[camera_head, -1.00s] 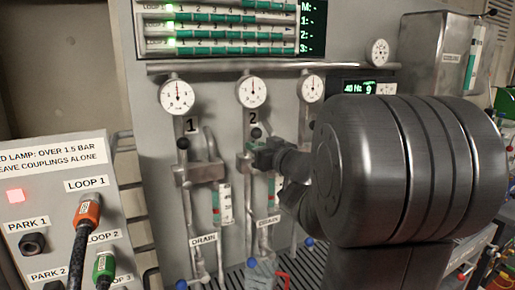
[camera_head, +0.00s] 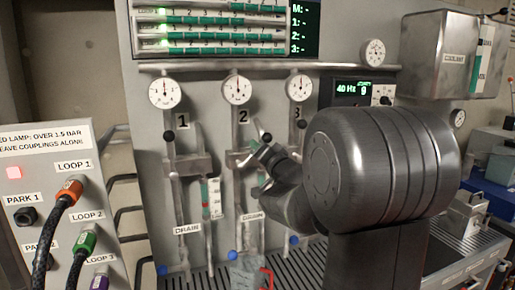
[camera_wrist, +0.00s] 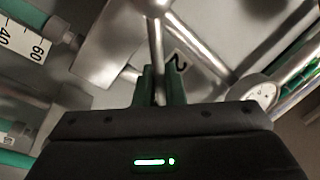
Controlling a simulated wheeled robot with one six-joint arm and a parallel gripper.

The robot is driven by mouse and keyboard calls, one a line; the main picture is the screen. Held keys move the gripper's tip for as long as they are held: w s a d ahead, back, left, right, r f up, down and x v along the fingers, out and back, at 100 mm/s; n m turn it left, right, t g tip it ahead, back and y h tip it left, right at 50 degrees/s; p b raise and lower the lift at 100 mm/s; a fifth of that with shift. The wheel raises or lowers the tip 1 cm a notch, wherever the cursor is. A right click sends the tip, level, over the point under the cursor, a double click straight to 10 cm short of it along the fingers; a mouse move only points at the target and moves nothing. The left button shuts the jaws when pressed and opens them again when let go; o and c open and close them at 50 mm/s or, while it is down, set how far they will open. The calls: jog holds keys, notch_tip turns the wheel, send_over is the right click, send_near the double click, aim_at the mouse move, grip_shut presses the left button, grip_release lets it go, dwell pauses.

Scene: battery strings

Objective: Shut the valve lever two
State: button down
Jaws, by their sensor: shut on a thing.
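Valve lever two shows in the wrist view as a pale metal rod (camera_wrist: 157,50) running down between the two green fingers of my gripper (camera_wrist: 161,86). The fingers are shut on it, and they hide its lower end. In the head view its dark knob (camera_head: 266,138) is at the fingertips of my gripper (camera_head: 260,146), right of and below the label 2 (camera_head: 243,117). The lever leans to the right there. Gauge two (camera_head: 237,88) is above it. My wrist hides part of the valve body.
Lever three's knob (camera_head: 303,125) is close on the right, beside my arm. A hose panel (camera_head: 45,165) stands at far left. A slatted grating (camera_head: 200,283) lies below the pipes.

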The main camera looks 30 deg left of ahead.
jog(key=shift+w+d+f+m+t+h+b, duration=0.35)
jog(key=shift+f+m+b, duration=0.65)
jog(key=shift+m, duration=0.85)
jog(key=shift+w+d+f+m+t+h+b, duration=0.15)
jog(key=shift+f+m+t+b, duration=0.75)
jog(key=shift+m, duration=0.9)
jog(key=shift+w+d+f+m+t+h+b, duration=0.25)
jog(key=shift+f+m+b, duration=0.5)
jog(key=shift+m+b, duration=0.8)
jog(key=shift+m+p, duration=0.35)
jog(key=shift+m, duration=0.05)
jog(key=c, duration=1.6)
grip_release()
jog(key=shift+c, duration=0.2)
jog(key=b+v, duration=0.3)
jog(key=v, duration=1)
jog(key=shift+s+d, duration=0.15)
jog(key=shift+d, duration=0.25)
jog(key=shift+f, duration=0.1)
